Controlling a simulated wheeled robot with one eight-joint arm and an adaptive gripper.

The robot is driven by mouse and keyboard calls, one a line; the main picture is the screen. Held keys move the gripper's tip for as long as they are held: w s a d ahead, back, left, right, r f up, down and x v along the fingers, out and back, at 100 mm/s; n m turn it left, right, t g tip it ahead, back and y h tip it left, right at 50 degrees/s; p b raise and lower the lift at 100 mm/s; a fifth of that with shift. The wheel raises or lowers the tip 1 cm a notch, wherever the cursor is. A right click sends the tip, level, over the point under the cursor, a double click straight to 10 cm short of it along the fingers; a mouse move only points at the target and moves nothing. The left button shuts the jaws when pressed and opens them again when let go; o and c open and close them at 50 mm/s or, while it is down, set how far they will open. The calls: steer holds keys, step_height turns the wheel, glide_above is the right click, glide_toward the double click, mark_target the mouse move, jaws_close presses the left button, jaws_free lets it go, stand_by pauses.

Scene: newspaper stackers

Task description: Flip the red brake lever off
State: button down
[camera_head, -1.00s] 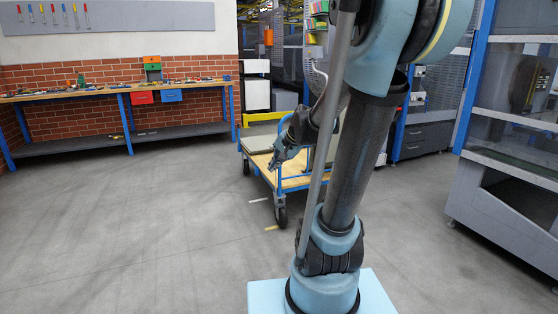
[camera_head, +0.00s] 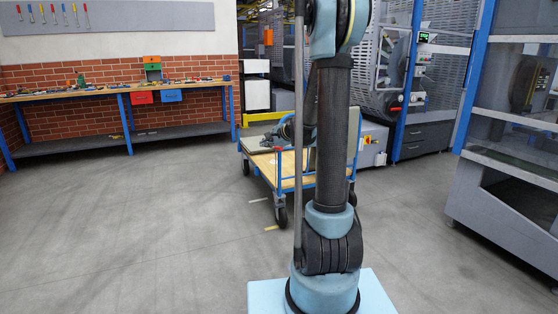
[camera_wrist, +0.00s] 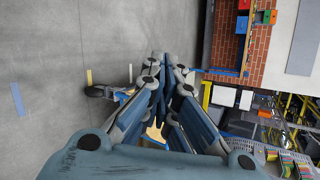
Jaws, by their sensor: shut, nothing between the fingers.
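A small red handle (camera_head: 396,109) shows on the grey machine with blue posts, right of my arm in the head view. It is too small to tell whether it is the brake lever or which way it is set. My gripper (camera_head: 274,141) is far to its left, in front of or above the cart, and partly hidden by my arm. In the wrist view my gripper (camera_wrist: 163,62) is shut and empty, its grey-blue fingers close together. No red lever can be made out near the fingers there.
A blue-framed cart (camera_head: 262,170) with a wooden deck stands behind my arm. A grey cabinet (camera_head: 505,200) stands at the right. A workbench (camera_head: 110,92) lines the brick wall at left. The floor at left is clear.

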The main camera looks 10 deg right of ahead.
mark_target(276, 148)
steer(key=w+d+f+m+t, duration=0.2)
steer(key=w+f+m, duration=0.25)
steer(key=w, duration=0.35)
steer(key=w+d+f+m+t, duration=0.2)
steer(key=w+f+m, duration=0.25)
steer(key=w, duration=0.35)
steer(key=w+d+f+m+t+h, duration=0.1)
steer(key=w+d+f+m, duration=0.2)
steer(key=f, duration=0.4)
steer(key=w+d+f+m+t+h, duration=0.1)
steer(key=w+d+f+m, duration=0.3)
steer(key=f+m, duration=0.4)
steer(key=shift+w+d+f+t+h, duration=0.15)
steer(key=shift+w+d+t+h, duration=0.2)
steer(key=shift+t, duration=0.45)
steer(key=w+a+r, duration=0.1)
steer(key=w+r, duration=0.2)
steer(key=w, duration=0.7)
steer(key=shift+w+a+r, duration=0.3)
steer(key=shift+w, duration=0.1)
